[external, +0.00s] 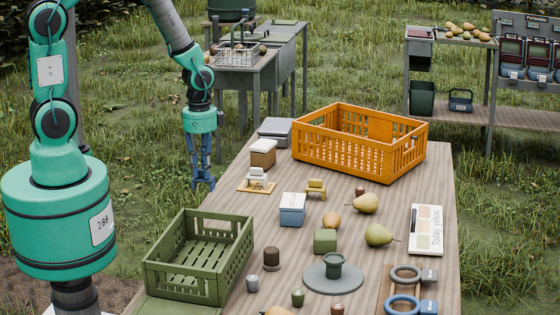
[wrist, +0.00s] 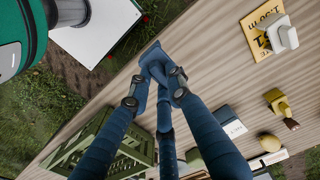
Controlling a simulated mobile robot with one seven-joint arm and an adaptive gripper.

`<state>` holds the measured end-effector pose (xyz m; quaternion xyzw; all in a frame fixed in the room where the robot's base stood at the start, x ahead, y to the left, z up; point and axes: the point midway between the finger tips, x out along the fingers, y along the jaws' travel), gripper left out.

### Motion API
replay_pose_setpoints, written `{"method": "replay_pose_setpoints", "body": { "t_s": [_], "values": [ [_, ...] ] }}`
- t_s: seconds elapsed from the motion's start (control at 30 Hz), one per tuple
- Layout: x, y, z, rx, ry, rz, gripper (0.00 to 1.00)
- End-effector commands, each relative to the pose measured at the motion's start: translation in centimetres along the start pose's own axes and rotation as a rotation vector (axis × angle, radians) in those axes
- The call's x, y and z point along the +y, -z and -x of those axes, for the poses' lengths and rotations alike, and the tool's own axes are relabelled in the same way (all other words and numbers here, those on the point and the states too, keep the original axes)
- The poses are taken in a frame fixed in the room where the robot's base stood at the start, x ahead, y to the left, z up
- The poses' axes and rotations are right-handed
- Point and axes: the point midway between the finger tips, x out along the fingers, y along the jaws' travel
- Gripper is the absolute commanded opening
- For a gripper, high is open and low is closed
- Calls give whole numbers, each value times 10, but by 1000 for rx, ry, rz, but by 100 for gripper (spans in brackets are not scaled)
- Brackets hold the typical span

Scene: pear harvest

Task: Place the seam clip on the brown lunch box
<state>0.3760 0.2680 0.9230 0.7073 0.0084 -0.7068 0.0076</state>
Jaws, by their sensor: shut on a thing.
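My gripper (external: 203,182) hangs off the left edge of the long table, to the left of the brown lunch box. Its blue fingers come together in the wrist view (wrist: 160,66). The brown lunch box (external: 263,158) has a white lid and stands upright near the table's left edge, apart from the gripper. I cannot make it out in the wrist view.
A card with a pale object (external: 257,184), a yellow object (external: 316,190) and a blue box (external: 292,214) stand near the brown box. An orange crate (external: 360,166) is behind. A green crate (external: 202,278) stands front left. Pears lie to the right.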

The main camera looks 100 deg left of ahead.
Motion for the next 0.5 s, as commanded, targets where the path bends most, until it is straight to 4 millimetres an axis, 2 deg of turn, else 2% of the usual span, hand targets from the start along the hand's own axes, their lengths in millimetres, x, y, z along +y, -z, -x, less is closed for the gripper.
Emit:
{"method": "replay_pose_setpoints", "body": {
  "t_s": [0.03, 0.27, 0.5],
  "values": [
    [-18, 4, 8, 0, 0, 5, 0],
    [-100, 18, 32, 1, 2, -3, 0],
    [-185, 16, 53, 0, 3, -11, 0]
  ]
}}
